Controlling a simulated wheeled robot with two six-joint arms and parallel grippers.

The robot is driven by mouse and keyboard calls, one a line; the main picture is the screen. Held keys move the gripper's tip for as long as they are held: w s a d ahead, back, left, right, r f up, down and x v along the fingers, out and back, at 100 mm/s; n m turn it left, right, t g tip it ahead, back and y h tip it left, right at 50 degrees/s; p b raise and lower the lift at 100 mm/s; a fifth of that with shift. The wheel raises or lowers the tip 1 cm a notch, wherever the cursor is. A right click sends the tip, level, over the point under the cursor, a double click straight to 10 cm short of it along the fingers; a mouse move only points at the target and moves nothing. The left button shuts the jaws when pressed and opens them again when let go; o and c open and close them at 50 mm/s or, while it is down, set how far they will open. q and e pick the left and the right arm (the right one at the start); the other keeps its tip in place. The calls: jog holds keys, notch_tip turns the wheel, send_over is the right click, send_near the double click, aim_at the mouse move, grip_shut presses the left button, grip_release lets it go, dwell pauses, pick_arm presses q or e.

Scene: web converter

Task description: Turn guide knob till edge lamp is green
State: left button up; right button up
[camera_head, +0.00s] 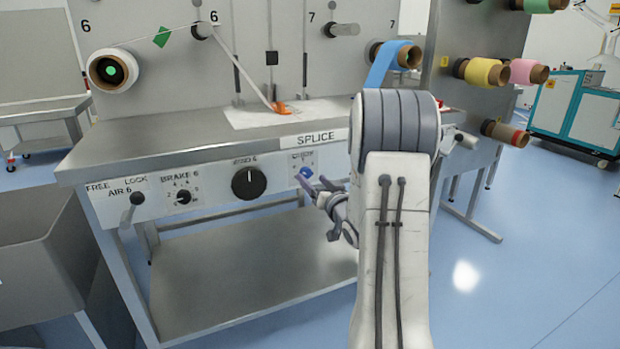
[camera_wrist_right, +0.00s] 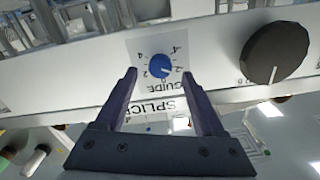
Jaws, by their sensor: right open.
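The guide knob (camera_wrist_right: 160,65) is a small blue dial on a white plate lettered GUIDE, with numbers around it, upside down in the right wrist view. A pale mark shows on its lower right side, toward the label 2 on the right. The knob also shows in the head view (camera_head: 306,173) below the SPLICE label. My right gripper (camera_wrist_right: 159,73) is open, its two dark fingers on either side of the knob in the picture. It shows at the panel in the head view (camera_head: 316,184); contact with the knob cannot be told. I cannot make out the edge lamp.
A large black knob (camera_head: 248,183) and the brake knob (camera_head: 183,197) sit left of the guide knob. An air lever (camera_head: 137,199) is farther left. The steel worktop (camera_head: 180,138) overhangs the panel, with a lower shelf (camera_head: 250,275) beneath.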

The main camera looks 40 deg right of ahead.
aim_at(306, 172)
jog(key=shift+x, duration=1.5)
grip_shut()
jog(key=shift+b, duration=0.35)
jog(key=n+b, duration=0.1)
jog(key=n, duration=0.1)
jog(key=shift+f+n+b, duration=0.1)
jog(key=shift+n+b, duration=0.2)
jog(key=shift+n, duration=0.1)
jog(key=shift+n+b, duration=0.9)
jog(key=shift+n, duration=0.5)
